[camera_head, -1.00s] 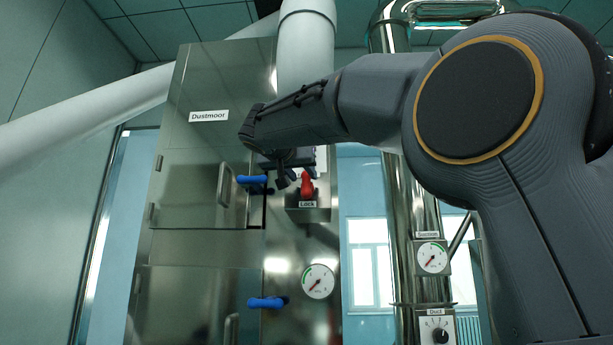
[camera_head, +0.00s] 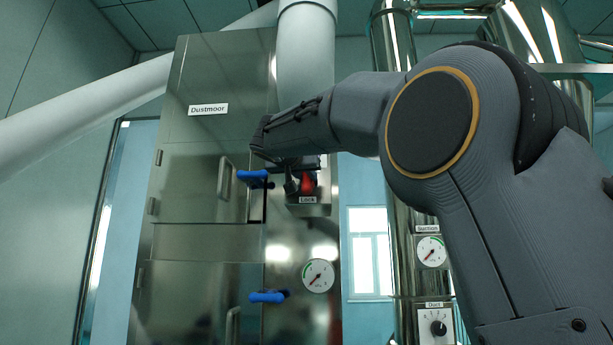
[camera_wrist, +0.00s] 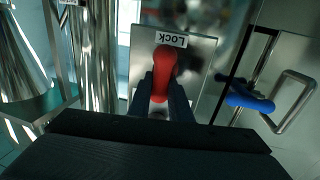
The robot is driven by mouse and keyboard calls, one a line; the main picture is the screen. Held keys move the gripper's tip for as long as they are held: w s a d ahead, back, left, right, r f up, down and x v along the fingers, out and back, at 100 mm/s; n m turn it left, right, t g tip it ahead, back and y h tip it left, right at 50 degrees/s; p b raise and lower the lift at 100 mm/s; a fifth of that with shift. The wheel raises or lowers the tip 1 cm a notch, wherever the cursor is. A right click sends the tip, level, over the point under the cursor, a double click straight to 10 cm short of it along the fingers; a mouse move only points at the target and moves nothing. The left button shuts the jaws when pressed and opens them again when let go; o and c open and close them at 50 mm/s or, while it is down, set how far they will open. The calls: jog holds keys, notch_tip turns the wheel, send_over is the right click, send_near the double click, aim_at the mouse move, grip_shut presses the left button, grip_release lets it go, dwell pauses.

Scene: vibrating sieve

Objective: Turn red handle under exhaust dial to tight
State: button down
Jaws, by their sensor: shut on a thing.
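A red handle (camera_head: 308,183) sits on a small metal plate labelled "Lock" (camera_head: 307,206) on the steel cabinet. In the wrist view the red handle (camera_wrist: 163,70) lies between the two dark fingers of my gripper (camera_wrist: 161,88), which is shut on it. In the head view my gripper (camera_head: 298,182) is at the handle and partly hides it. A round white dial (camera_head: 318,276) is on the cabinet below the lock plate.
A blue handle (camera_head: 253,179) sits close left of my gripper, beside a bar door handle (camera_head: 225,178). A second blue handle (camera_head: 267,296) is lower down. A knob labelled "Duct" (camera_head: 438,328) is at the lower right. A white pipe (camera_head: 305,50) rises behind my arm.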

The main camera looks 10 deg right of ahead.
jog(key=shift+a+n+b, duration=0.1)
jog(key=shift+n+b, duration=0.3)
jog(key=shift+b, duration=0.25)
jog(key=n+b, duration=0.3)
jog(key=shift+w+a+f+t, duration=0.1)
jog(key=shift+a+f+t, duration=0.1)
jog(key=shift+t, duration=0.1)
jog(key=n+b, duration=0.1)
jog(key=n, duration=0.1)
jog(key=n+b, duration=0.2)
jog(key=n+t+b, duration=0.1)
jog(key=shift+a+f+n+b, duration=0.1)
jog(key=shift+a+n+b, duration=0.15)
jog(key=shift+n+b, duration=0.15)
jog(key=shift+w+a+f+n+t+y+b, duration=0.15)
jog(key=shift+n+t+y+b, duration=0.25)
jog(key=shift+n, duration=1.3)
jog(key=shift+s+f+n+t+y+b, duration=0.15)
jog(key=shift+n+y, duration=0.3)
jog(key=shift+n, duration=1.25)
jog(key=shift+w+a+f+n+t+y+b, duration=0.15)
jog(key=shift+n+t+y, duration=0.25)
jog(key=shift+n, duration=1.6)
jog(key=c, duration=1.6)
grip_release()
jog(key=shift+c, duration=0.2)
jog(key=b+v, duration=0.3)
jog(key=v, duration=0.4)
jog(key=shift+s+f, duration=0.15)
jog(key=shift+s, duration=0.25)
